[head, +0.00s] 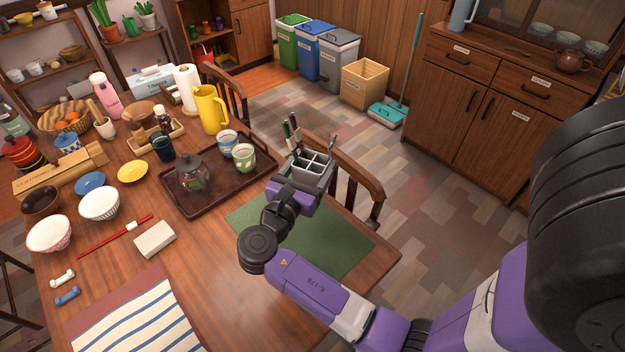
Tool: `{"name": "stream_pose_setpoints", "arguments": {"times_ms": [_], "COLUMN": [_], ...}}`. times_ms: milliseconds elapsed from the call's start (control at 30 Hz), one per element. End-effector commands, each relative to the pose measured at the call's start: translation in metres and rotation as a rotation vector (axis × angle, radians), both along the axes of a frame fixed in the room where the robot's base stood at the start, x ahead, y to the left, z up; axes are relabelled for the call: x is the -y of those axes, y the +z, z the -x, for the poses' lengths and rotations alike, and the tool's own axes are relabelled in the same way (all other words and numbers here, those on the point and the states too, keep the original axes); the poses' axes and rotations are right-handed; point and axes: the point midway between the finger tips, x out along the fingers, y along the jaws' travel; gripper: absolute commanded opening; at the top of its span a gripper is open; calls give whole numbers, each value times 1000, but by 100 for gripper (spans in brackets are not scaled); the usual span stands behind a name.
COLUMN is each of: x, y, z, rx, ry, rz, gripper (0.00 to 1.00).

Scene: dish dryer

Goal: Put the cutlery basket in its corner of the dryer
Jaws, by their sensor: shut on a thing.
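The cutlery basket (313,168) is a small grey holder with open compartments. A few utensils stand in it, with dark, green and red handles to the left and a grey piece to the right. My gripper (308,185) is shut on the basket and holds it up over the right side of the table, near the green mat (335,243). The basket looks roughly upright. The fingertips are partly hidden by the gripper body and the basket. I cannot make out a dish dryer in this view.
A brown tray (210,212) with a glass teapot (193,176) and cups is left of the basket. A yellow jug (210,108) stands behind the tray. Wooden chairs (352,180) stand along the table's far right edge. The green mat is bare where visible.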

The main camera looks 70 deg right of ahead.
Motion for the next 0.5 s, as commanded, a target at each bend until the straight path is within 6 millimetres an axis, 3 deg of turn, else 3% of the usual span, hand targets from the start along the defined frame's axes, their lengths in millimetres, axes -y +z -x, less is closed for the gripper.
{"name": "stream_pose_setpoints", "arguments": {"times_ms": [33, 200, 500], "x": [0, 0, 0], "y": [13, 39, 57], "z": [0, 0, 0], "rx": [5, 4, 0], "ry": [0, 0, 0], "rz": [1, 0, 0], "gripper": [23, 23, 23]}}
